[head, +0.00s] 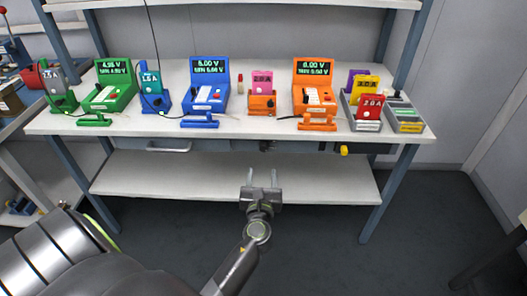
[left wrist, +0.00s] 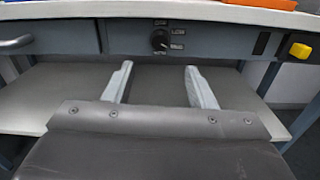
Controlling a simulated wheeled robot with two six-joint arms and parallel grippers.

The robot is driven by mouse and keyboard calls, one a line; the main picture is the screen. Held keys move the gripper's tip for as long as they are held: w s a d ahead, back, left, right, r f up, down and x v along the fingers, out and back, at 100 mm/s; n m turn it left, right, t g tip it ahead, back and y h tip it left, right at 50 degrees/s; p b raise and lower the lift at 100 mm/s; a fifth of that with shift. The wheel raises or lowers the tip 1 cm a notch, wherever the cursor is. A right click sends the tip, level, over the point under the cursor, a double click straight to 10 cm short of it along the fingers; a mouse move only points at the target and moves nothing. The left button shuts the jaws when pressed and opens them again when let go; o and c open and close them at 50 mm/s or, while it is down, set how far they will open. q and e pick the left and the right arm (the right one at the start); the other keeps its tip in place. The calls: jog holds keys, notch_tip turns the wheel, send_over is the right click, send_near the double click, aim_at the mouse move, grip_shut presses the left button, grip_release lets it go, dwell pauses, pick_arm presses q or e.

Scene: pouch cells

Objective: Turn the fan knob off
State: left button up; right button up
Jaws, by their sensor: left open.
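The fan knob (left wrist: 160,40) is a small round black dial on the grey panel under the bench top, with small white labels around it. Its lower right side carries a pale mark, but I cannot read its setting for certain. In the head view the knob (head: 265,146) is a small dark spot below the bench's front edge. My left gripper (head: 261,176) is open and empty in front of and below the knob, apart from it. In the left wrist view its two fingers (left wrist: 158,75) stand below the knob, one to each side. My right gripper is not in view.
A yellow block (left wrist: 300,50) sits on the panel at the right, and a bar handle (left wrist: 17,44) at the left. The bench top (head: 160,128) holds several coloured testers and pouch cells. A lower shelf (head: 320,185) is bare. The floor in front is clear.

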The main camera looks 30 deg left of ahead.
aim_at(264, 150)
pick_arm(q)
jog(key=b+x, duration=0.1)
jog(key=x, duration=0.8)
jog(key=shift+w+f+b, duration=0.1)
jog(key=shift+w+b, duration=0.2)
jog(key=shift+b, duration=0.1)
jog(key=shift+w+a, duration=0.35)
jog(key=shift+w, duration=0.05)
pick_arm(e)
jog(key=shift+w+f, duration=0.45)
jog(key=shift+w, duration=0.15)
pick_arm(q)
jog(key=c, duration=1)
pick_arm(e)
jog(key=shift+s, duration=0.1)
